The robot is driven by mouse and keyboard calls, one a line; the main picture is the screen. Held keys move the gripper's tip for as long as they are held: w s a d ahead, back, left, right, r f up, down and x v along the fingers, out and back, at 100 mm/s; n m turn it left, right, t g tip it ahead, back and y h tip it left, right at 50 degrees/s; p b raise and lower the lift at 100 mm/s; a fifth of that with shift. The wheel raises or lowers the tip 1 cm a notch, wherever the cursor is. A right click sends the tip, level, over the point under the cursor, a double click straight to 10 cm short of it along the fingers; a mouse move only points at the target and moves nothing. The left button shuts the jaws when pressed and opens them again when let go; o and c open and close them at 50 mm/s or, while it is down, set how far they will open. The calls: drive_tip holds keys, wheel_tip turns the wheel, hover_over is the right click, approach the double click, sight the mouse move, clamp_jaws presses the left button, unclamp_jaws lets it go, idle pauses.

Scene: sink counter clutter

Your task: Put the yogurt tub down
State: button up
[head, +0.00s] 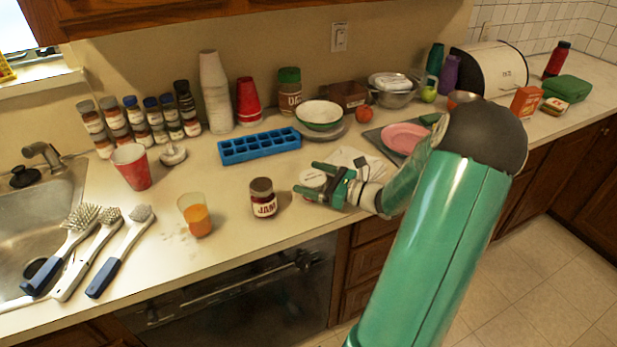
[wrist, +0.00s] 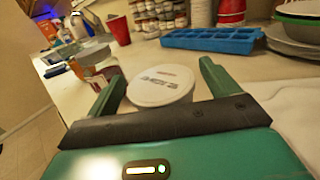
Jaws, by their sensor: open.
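The yogurt tub (head: 313,178) is a small white tub with a round printed lid. It appears to stand upright on the counter near its front edge, right of the jam jar (head: 263,198). In the wrist view the tub (wrist: 161,86) sits between the two green fingers, with its lid facing up. My gripper (head: 307,178) is open around the tub, and gaps show beside the lid in the wrist view (wrist: 162,72). The tub's lower part is mostly hidden, so I cannot tell exactly how its base meets the counter.
A glass of orange drink (head: 196,217) stands left of the jam jar. A blue ice-cube tray (head: 259,146) lies behind. A white cloth (head: 352,160) and a pink plate (head: 404,138) are to the right. Brushes (head: 118,254) lie by the sink.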

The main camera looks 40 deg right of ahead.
drive_tip(key=v, duration=1)
drive_tip(key=shift+s, duration=0.25)
drive_tip(key=shift+d, duration=0.1)
